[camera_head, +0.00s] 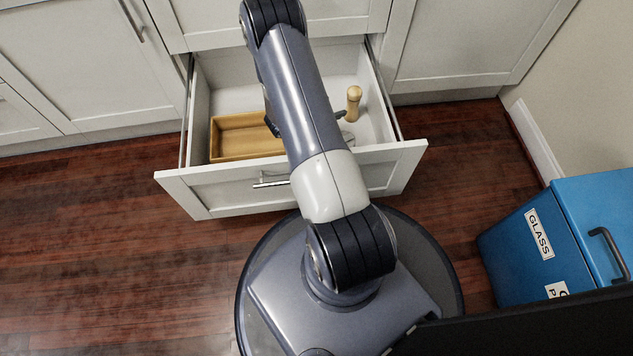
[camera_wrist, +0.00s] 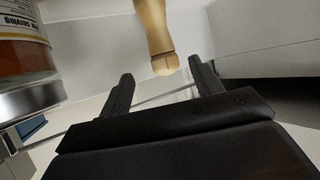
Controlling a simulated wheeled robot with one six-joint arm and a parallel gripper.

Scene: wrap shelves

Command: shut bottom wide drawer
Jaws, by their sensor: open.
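The bottom wide drawer (camera_head: 225,187) is pulled well out from the white cabinet in the head view, with its bar handle (camera_head: 270,182) on the front. My arm reaches over the drawer front, hiding the middle of the drawer. My gripper (camera_wrist: 162,72) is open and empty in the wrist view, its two dark fingers apart. In the head view it is mostly hidden behind the arm, over or inside the drawer. Whether it touches the drawer cannot be told.
The drawer holds a wooden tray (camera_head: 229,155) and a wooden mill-like object (camera_head: 353,104), also seen just beyond the fingers in the wrist view (camera_wrist: 157,35). A labelled can (camera_wrist: 22,62) is close at the wrist view's left. A blue bin (camera_head: 517,250) stands right; floor left is clear.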

